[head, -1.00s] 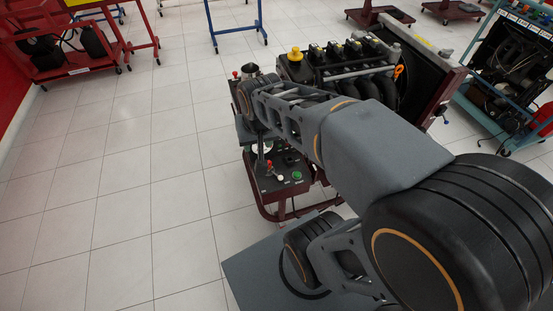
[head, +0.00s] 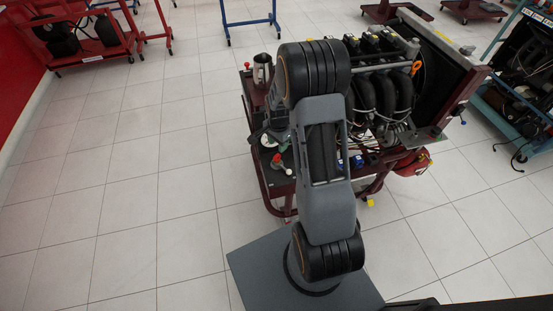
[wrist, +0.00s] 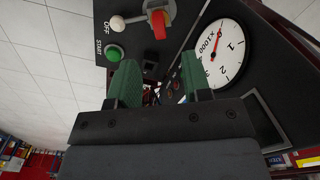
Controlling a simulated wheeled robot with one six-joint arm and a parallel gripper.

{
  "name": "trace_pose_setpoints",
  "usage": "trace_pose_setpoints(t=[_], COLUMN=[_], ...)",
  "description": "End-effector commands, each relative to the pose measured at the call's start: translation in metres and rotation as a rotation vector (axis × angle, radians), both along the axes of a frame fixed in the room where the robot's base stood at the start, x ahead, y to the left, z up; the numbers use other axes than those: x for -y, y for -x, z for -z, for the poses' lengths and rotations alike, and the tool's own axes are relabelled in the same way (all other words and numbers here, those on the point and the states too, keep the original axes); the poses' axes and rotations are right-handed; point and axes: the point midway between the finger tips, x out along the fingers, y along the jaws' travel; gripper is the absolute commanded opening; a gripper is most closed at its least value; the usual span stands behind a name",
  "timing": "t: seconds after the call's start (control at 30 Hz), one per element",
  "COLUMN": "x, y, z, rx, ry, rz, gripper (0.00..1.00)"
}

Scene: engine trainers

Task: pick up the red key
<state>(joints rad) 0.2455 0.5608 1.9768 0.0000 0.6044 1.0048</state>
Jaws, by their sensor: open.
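The red key (wrist: 158,22) sits on the dark control panel (wrist: 205,18) at the top of the wrist view, beside a white round knob (wrist: 117,22). In the head view a small red spot on the panel, left of my arm, may be the key, but it is too small to be sure. My gripper (wrist: 157,64) is open, with its two green fingers apart and nothing between them. The key shows beyond the fingertips and is not touched by them. In the head view my arm hides most of the gripper.
A green START button (wrist: 115,53) lies close to the left finger, and a white dial (wrist: 222,52) lies to the right. The engine (head: 385,85) stands behind the panel on a red-framed stand. Open tiled floor (head: 130,190) lies to the left.

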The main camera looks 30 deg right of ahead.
Motion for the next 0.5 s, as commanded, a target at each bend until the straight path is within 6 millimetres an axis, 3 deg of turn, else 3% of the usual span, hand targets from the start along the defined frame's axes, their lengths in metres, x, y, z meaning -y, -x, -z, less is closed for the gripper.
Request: trace_pose_setpoints(t=[0.1, 0.5], x=[-0.001, -0.003], y=[0.001, 0.001], z=[0.018, 0.048], rx=[-0.003, -0.003], ry=[-0.001, -0.001], rz=[-0.002, -0.004], gripper=[0.45, 0.45])
